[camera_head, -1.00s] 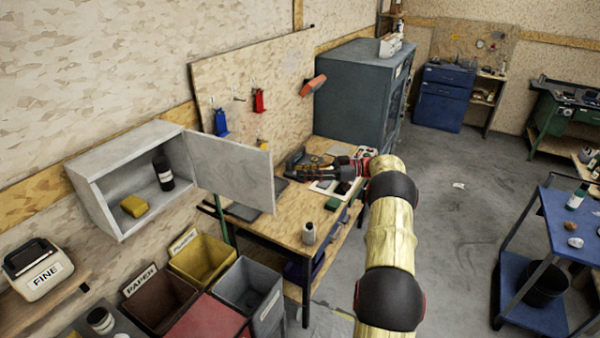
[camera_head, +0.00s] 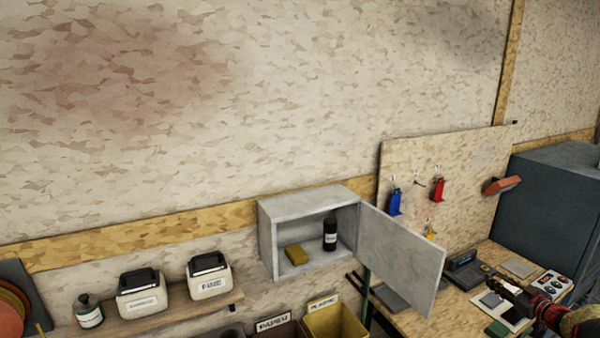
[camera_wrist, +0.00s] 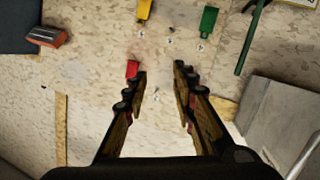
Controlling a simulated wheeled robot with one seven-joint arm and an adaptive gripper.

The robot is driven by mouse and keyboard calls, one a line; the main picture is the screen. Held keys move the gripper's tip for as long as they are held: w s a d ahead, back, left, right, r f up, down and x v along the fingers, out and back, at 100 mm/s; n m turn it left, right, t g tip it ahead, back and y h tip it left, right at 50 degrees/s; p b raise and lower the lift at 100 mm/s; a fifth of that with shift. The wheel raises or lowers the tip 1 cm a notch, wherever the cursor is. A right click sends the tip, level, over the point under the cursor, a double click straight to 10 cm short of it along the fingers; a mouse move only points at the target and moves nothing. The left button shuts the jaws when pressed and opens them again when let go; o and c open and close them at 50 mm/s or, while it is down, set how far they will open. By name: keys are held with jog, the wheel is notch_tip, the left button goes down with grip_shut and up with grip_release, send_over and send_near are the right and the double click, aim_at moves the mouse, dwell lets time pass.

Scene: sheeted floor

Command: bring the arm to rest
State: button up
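My gripper (camera_wrist: 160,72) is open in the wrist view, with its two fingers apart and nothing between them. It points toward the wooden tool board (camera_wrist: 95,95). In the head view only the end of my arm and gripper (camera_head: 512,293) shows, at the lower right corner over the workbench (camera_head: 455,303). The rest of my arm is out of that view.
A grey wall cabinet (camera_head: 308,198) has its door (camera_head: 402,258) swung open toward the bench, with a black bottle (camera_head: 330,233) and yellow sponge (camera_head: 296,254) inside. Tools hang on the board (camera_head: 455,160). A large grey cabinet (camera_head: 555,205) stands at right.

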jog(key=s+a+f+m+g+h+b, duration=0.1)
jog(key=s+a+m+g+h+b, duration=0.3)
jog(key=s, duration=0.4)
jog(key=s+a+m+g+h+b, duration=0.1)
jog(key=s+a+m+g+h, duration=0.25)
jog(key=s+g, duration=0.3)
jog(key=s+a+n+y+b, duration=0.1)
jog(key=s+a+b, duration=0.3)
jog(key=s+a, duration=0.5)
jog(key=s+a+f+n+y+b, duration=0.1)
jog(key=s+a+y+b, duration=0.2)
jog(key=s+a, duration=0.7)
jog(key=s+a+f+n+y+b, duration=0.1)
jog(key=s+a+b, duration=0.6)
jog(key=a, duration=2.3)
jog(key=s+y, duration=0.1)
jog(key=s, duration=0.2)
jog(key=shift+a+y, duration=0.25)
jog(key=shift+y, duration=0.1)
jog(key=shift+n+t, duration=0.25)
